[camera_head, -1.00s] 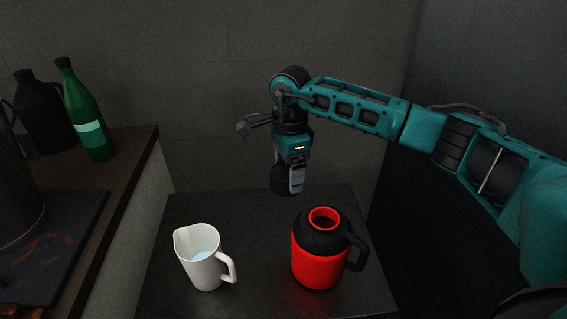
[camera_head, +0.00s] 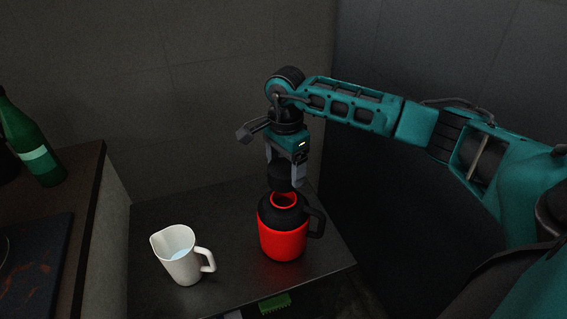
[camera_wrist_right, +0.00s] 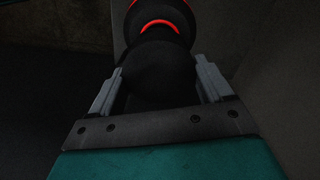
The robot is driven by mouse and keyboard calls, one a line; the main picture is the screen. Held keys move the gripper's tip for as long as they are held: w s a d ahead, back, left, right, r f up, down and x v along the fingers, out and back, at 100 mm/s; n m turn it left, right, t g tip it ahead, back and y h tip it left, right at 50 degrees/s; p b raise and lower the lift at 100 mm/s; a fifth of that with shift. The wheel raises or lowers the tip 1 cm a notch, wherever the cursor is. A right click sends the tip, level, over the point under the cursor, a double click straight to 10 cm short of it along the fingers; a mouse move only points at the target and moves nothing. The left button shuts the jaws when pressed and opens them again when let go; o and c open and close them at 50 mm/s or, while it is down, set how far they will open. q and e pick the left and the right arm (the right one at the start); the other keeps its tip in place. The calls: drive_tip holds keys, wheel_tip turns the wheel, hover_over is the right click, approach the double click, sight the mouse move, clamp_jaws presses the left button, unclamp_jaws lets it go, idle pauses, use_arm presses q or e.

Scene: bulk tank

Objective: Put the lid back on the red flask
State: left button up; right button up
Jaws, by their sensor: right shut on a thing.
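The red flask (camera_head: 283,238) stands upright on the dark table, with a black shoulder, a black handle on its right and an open red-rimmed mouth. My right gripper (camera_head: 285,178) is shut on the black lid (camera_head: 281,180) and holds it just above and slightly behind the flask's mouth. In the right wrist view the lid (camera_wrist_right: 160,75) sits between both fingers, and the flask's red rim (camera_wrist_right: 162,25) shows beyond it. A small gap seems to lie between lid and mouth. My left gripper is not in view.
A white jug (camera_head: 182,256) with pale contents stands left of the flask on the dark table (camera_head: 225,205). A green bottle (camera_head: 30,145) stands on the counter at the left. A green object (camera_head: 274,303) shows below the table's front edge.

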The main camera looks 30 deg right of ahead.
drive_tip(key=b, duration=0.4)
hover_over(285, 197)
drive_tip(key=shift+f, duration=3.1)
drive_tip(key=shift+f+b, duration=0.25)
drive_tip(key=shift+b, duration=0.25)
